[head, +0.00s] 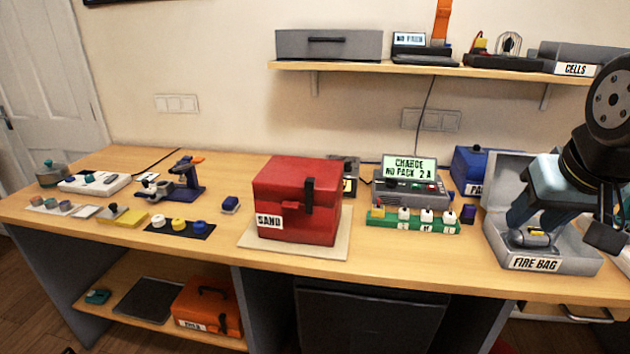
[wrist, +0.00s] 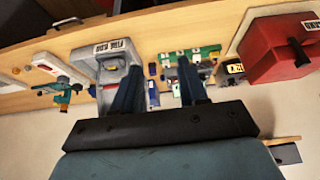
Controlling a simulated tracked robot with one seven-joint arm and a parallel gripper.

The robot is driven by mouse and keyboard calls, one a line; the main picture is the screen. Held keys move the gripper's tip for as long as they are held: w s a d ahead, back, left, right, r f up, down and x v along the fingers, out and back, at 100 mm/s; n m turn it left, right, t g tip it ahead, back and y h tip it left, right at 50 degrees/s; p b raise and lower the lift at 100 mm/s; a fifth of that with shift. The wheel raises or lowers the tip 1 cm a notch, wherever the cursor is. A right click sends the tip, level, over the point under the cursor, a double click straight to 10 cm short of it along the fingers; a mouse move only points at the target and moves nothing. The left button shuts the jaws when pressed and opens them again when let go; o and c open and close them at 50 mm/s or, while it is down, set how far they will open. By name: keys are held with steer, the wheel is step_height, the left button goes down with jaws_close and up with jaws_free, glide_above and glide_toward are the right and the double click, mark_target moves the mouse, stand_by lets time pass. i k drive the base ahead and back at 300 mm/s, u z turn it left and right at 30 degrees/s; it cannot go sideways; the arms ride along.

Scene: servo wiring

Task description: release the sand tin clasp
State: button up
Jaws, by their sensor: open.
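The sand tin (head: 284,206) is a red box with a white SAND label, closed on a pale board (head: 250,243) mid-bench. Its black clasp (head: 308,196) runs upright down the front, across the lid seam; its exact latch state is too small to tell. In the wrist view, the tin (wrist: 262,55) is at upper right, with the clasp (wrist: 298,52) on its side. My gripper (wrist: 159,66) is open, its two dark fingers apart with nothing held. In the head view it is at the right, over the grey fire bag box, well away from the tin.
The open FIRE BAG box (head: 535,264) stands at the bench's right. A charger (head: 412,190) and a green terminal strip (head: 414,223) lie between it and the tin. A blue block (head: 230,204) is left of the tin. A shelf (head: 430,72) overhangs the back.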

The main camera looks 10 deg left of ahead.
mark_target(310, 182)
steer(key=k, duration=0.6)
steer(key=u, duration=0.35)
steer(key=i, duration=1.05)
steer(key=u, duration=0.3)
